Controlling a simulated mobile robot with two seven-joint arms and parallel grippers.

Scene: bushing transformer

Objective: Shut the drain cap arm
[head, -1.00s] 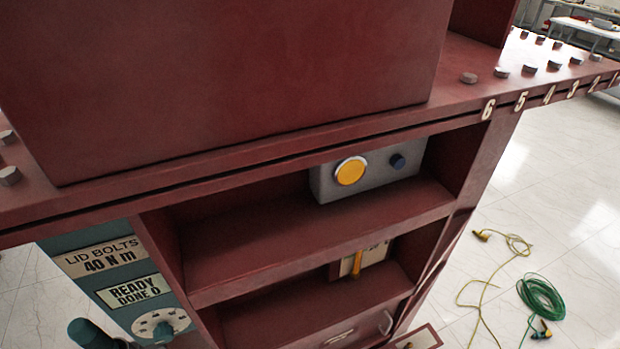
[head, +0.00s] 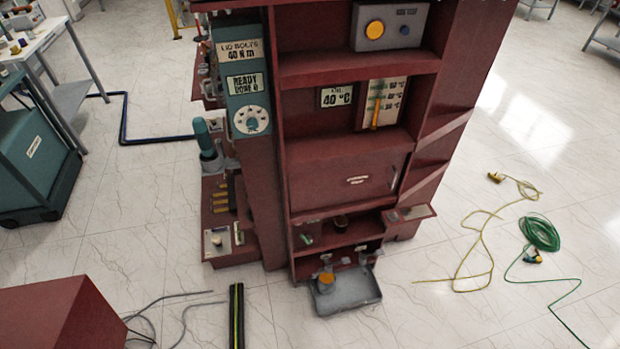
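In the head view a dark red cabinet (head: 282,180) stands on the floor. Low in it is an open two-level compartment (head: 292,240) with small dark and metallic fittings (head: 344,262) inside. A grey tray (head: 350,297) sits on the floor in front of it and holds an orange-yellow round piece (head: 326,281). The drain cap arm cannot be singled out among these small parts, and I cannot tell whether it is open or shut. Neither of my grippers is in view.
A closed door panel (head: 345,186) and a shelf with a grey box (head: 390,27) are above. Yellow (head: 480,235) and green (head: 540,233) cables lie on the right floor. A black-yellow bar (head: 236,315) and a red box (head: 55,310) are at lower left. A teal cart (head: 35,165) stands left.

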